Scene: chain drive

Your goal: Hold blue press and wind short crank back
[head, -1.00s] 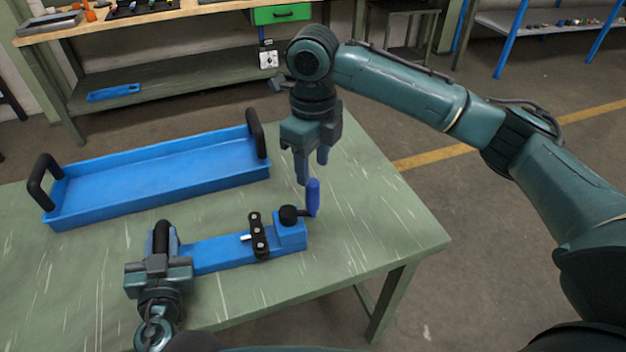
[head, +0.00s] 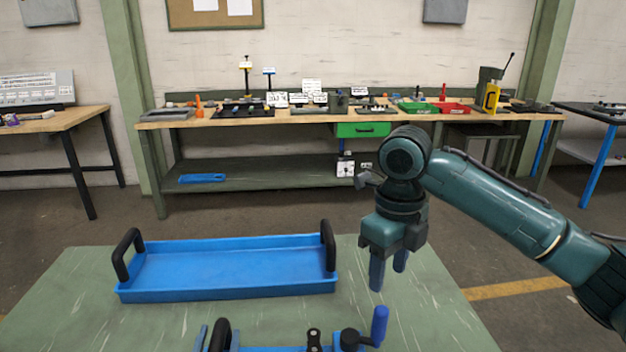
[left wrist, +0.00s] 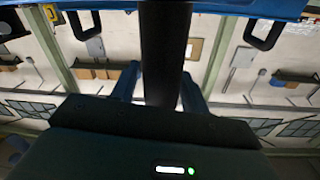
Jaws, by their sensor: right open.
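The blue press (head: 275,349) is mostly cut off by the bottom edge of the head view. Its short crank shows as a black hub (head: 350,338) with an upright blue grip (head: 380,324). A black upright handle (head: 219,335) stands at the press's left end; it also shows in the left wrist view (left wrist: 165,50). My left gripper (left wrist: 162,88) has its fingers closed on both sides of this handle; the head view shows only a bit of it. My right gripper (head: 388,274) is open and empty, pointing down just above the crank's blue grip, apart from it.
A long blue tray (head: 225,293) with two black end handles lies on the green table (head: 60,300) behind the press. A black link piece (head: 314,340) stands left of the crank hub. A workbench (head: 300,118) with tools stands at the back wall, beyond open floor.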

